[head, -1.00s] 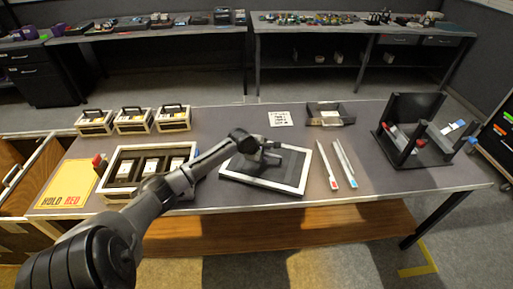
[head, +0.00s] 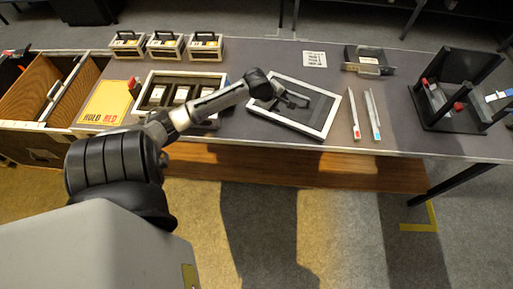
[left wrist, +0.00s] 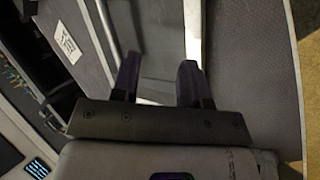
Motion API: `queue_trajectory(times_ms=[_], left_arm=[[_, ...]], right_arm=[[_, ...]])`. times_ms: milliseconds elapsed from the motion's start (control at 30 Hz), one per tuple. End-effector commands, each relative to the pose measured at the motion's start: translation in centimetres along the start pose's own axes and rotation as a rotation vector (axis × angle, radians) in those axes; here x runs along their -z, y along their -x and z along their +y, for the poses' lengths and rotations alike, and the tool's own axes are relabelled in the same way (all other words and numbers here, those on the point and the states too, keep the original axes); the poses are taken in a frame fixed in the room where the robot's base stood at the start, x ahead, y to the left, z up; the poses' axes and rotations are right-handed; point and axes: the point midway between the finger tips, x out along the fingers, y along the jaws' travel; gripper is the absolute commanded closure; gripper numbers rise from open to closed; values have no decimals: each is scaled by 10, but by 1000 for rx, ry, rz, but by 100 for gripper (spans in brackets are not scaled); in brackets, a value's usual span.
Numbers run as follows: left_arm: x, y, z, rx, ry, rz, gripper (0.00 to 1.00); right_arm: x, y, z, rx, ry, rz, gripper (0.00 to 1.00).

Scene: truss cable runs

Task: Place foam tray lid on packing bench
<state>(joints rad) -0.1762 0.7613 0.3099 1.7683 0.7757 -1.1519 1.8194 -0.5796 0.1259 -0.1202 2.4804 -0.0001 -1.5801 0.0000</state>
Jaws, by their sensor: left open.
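The foam tray lid (head: 318,106), a flat dark panel with a white border, lies on the grey packing bench (head: 400,130) near its front edge. My left gripper (head: 296,101) reaches in from the left and is over the lid's dark middle. In the left wrist view the two fingers (left wrist: 160,68) are apart, with the lid's panel and white border (left wrist: 193,35) beyond them. Nothing shows clamped between them. Whether the fingertips touch the lid, I cannot tell. My right gripper is not in view.
A white-edged tray (head: 222,82) with dark inserts stands left of the lid, beside a yellow HOLD RED sheet (head: 105,104). Two thin strips (head: 354,115) lie to the right, before a black stand (head: 455,95).

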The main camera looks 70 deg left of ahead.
Motion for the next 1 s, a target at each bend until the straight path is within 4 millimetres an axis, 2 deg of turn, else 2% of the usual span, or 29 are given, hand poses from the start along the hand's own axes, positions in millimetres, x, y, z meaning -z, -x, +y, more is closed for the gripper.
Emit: queue_trajectory(times_ms=[33, 100, 200, 300, 400, 500, 700, 833, 1000], left_arm=[[-24, -10, -35, 50, -144, -12, 59], [-56, -17, -81, 108, -390, -26, 59], [-104, -15, -144, 176, -757, -69, 59], [-149, 0, -196, 213, -1094, -125, 59], [-187, 22, -235, 225, -1385, -181, 59], [-215, 45, -261, 222, -1619, -225, 59], [-248, 83, -286, 205, -1916, -278, 59], [-256, 96, -292, 199, -2005, -293, 59], [-259, 100, -293, 196, -2041, -296, 59]], right_arm=[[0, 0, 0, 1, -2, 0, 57], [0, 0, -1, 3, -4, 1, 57], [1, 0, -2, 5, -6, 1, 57], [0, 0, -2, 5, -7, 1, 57], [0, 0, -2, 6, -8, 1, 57], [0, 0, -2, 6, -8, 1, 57], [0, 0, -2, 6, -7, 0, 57], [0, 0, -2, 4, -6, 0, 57], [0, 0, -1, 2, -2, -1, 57]])
